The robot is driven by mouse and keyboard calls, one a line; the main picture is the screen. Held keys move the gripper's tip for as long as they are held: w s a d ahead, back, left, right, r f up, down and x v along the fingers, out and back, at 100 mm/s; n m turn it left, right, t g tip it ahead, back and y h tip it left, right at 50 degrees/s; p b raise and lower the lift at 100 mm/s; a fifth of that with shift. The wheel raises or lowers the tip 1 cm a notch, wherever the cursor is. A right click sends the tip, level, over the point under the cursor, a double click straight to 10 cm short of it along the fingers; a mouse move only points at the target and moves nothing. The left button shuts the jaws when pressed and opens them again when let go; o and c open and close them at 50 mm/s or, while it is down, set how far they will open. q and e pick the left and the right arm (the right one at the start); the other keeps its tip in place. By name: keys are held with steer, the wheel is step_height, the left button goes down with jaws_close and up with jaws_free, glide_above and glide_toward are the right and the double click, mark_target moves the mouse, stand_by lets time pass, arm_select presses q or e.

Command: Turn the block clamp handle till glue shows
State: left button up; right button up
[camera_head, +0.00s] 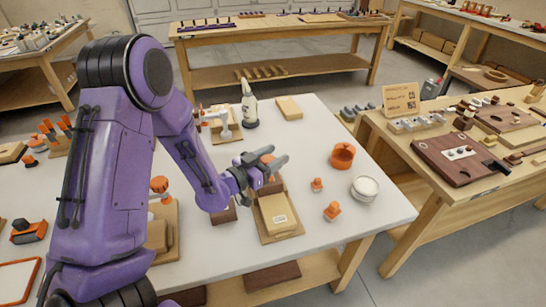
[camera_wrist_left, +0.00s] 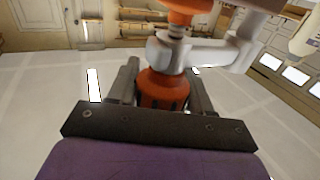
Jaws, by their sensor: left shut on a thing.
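The block clamp stands near the front middle of the white table, with a pale wooden block (camera_head: 277,212) bearing a small white label on a wooden base board (camera_head: 284,238). Its orange handle (camera_wrist_left: 163,88) is ribbed and sits between my fingers in the left wrist view. My left gripper (camera_head: 268,160) reaches in from the left at the far end of the block, shut on the handle. The gripper and wrist cover most of that end in the head view. I cannot make out any glue at the joint. My right gripper is not in view.
To the right stand an orange pot (camera_head: 343,156), a white round tub (camera_head: 364,188) and small orange pieces (camera_head: 332,211). A white-and-black bottle (camera_head: 249,106) and a wooden block (camera_head: 289,108) stand behind. The table's right rear is clear.

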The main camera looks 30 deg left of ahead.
arm_select(q)
steer(key=m+h, duration=0.1)
steer(key=h, duration=0.1)
steer(key=m+g+h+b, duration=0.1)
steer(key=shift+d+m+g+h, duration=0.15)
steer(key=shift+m+g+h, duration=0.15)
steer(key=shift+h, duration=0.1)
steer(key=shift+s+d+m+g+h+b, duration=0.1)
steer(key=shift+m+g+h+b, duration=0.2)
steer(key=shift+m+g+h, duration=0.55)
steer(key=shift+s+d+m+g+h+b, duration=0.1)
steer(key=shift+m+g+h+b, duration=0.35)
steer(key=shift+h, duration=0.6)
steer(key=shift+m, duration=0.3)
steer(key=o, duration=1)
steer(key=shift+r, duration=0.1)
